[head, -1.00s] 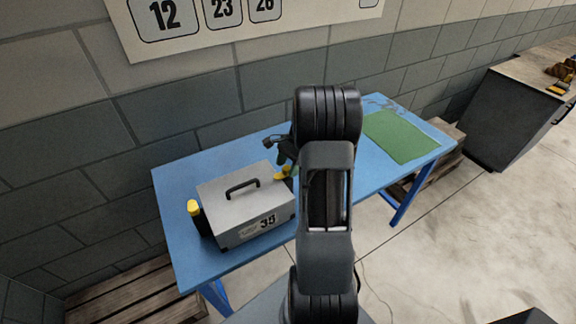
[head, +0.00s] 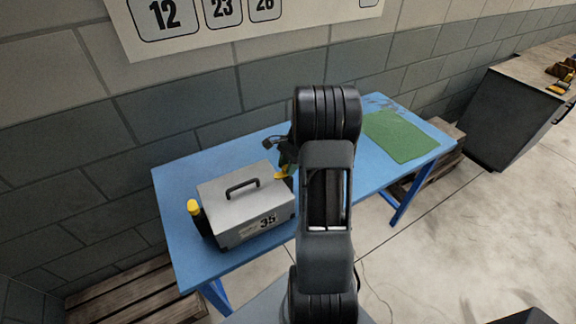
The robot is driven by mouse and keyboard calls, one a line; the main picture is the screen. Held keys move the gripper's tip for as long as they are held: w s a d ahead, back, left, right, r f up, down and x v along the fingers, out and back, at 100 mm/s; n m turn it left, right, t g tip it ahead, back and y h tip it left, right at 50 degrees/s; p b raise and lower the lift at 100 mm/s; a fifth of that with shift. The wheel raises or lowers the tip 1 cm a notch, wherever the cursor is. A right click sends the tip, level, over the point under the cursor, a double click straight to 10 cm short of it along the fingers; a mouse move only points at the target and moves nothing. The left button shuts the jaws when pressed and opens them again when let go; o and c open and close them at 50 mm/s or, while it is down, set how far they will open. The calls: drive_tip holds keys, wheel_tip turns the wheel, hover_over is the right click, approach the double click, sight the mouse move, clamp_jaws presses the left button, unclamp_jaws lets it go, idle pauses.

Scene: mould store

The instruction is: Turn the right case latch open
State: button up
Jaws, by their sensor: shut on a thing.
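The grey case (head: 245,205) marked 35 stands on the blue table (head: 185,262), with a black handle (head: 242,187) on its lid. The left latch (head: 194,207) has a yellow tip and stands upright at the case's left side. The right latch (head: 281,176) shows as a small yellow piece at the case's right side. My gripper (head: 285,160) is at this right latch and shut on it. My arm hides part of the gripper, and the contact is too small to see clearly.
A green mat (head: 399,136) lies on the right part of the table. The block wall runs close behind the table. Wooden pallets (head: 140,294) lie at the floor on the left. A dark cabinet (head: 515,118) stands at the far right.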

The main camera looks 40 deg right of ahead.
drive_tip(key=n+g+p, duration=0.1)
drive_tip(key=n, duration=0.3)
drive_tip(key=shift+w, duration=0.1)
drive_tip(key=n+g+h, duration=0.1)
drive_tip(key=n+g, duration=0.1)
drive_tip(key=n, duration=0.2)
drive_tip(key=shift+a+n, duration=0.1)
drive_tip(key=shift+n, duration=0.3)
drive_tip(key=n+g+h, duration=0.1)
drive_tip(key=n+h, duration=0.1)
drive_tip(key=n, duration=0.2)
drive_tip(key=shift+w, duration=0.1)
drive_tip(key=shift+a+n+h, duration=0.1)
drive_tip(key=shift+n+h, duration=0.8)
drive_tip(key=shift+n, duration=1.6)
drive_tip(key=o, duration=0.9)
drive_tip(key=shift+r, duration=0.1)
drive_tip(key=v, duration=1.3)
drive_tip(key=shift+w+a+r, duration=0.15)
drive_tip(key=shift+r, duration=0.1)
